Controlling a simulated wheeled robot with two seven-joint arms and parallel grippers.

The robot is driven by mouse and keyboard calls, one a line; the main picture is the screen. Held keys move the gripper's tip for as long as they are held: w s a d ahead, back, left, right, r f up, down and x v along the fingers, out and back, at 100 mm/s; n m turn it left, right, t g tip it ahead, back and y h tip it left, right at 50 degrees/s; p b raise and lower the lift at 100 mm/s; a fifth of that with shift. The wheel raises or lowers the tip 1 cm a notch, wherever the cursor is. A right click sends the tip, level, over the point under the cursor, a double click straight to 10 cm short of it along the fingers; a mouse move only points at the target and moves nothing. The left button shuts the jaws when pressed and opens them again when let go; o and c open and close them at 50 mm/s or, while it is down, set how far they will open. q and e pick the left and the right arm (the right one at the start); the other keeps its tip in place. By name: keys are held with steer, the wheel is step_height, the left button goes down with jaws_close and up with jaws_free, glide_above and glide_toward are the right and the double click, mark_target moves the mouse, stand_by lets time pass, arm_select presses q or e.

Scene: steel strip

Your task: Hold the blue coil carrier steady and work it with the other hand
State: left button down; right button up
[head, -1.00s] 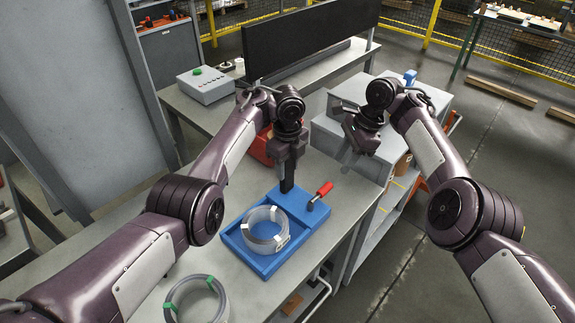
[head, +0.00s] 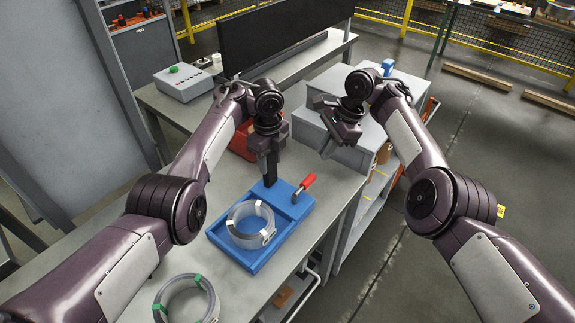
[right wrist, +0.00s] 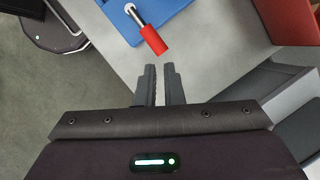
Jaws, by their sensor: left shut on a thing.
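The blue coil carrier (head: 222,243) lies on the grey bench. A pale grey coil (head: 237,235) with light bands sits in its recess. A crank with a red handle (head: 309,181) stands at its far right; the handle also shows in the right wrist view (right wrist: 154,40). My left gripper (head: 268,165) is above the carrier's far end, shut on the dark upright post (head: 271,174) there. My right gripper (head: 327,150) is empty, beyond and right of the red handle. In the right wrist view its fingers (right wrist: 160,72) are narrowly apart, short of the handle.
A second coil with green bands (head: 160,308) lies at the bench's near end. A red box (head: 243,140) stands behind my left gripper. A grey control box (head: 182,82) and a dark panel (head: 285,38) are further back. Grey cabinets (head: 345,148) stand at the right.

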mark_target(303, 187)
steer(key=n, duration=0.2)
steer(key=w+f+n+t, duration=0.1)
steer(key=shift+d+n+y, duration=0.15)
steer(key=shift+n+y, duration=0.15)
steer(key=shift+n, duration=0.1)
jaws_close()
steer(key=s+a+n+t+y, duration=0.1)
steer(key=n, duration=0.6)
steer(key=s+n+t+y, duration=0.1)
steer(key=n+t, duration=0.1)
steer(key=n, duration=0.4)
steer(key=s+a+n+t, duration=0.1)
steer(key=s+n, duration=0.1)
steer(key=n, duration=0.5)
steer(key=shift+a+r+n+y, duration=0.3)
steer(key=shift+r+y, duration=0.05)
steer(key=shift+y, duration=0.05)
steer(key=shift+f, duration=0.1)
steer(key=shift+t, duration=0.3)
steer(key=a+f, duration=0.1)
steer(key=f, duration=0.1)
steer(key=w+a+f, duration=0.1)
steer(key=f, duration=0.2)
steer(key=w+a+f, duration=0.1)
steer(key=f, duration=0.1)
steer(key=shift+w+a+f, duration=0.1)
steer(key=shift+f, duration=0.3)
steer(key=shift+s+d+f, duration=0.1)
steer(key=shift+s+d, duration=0.2)
steer(key=shift+d, duration=0.15)
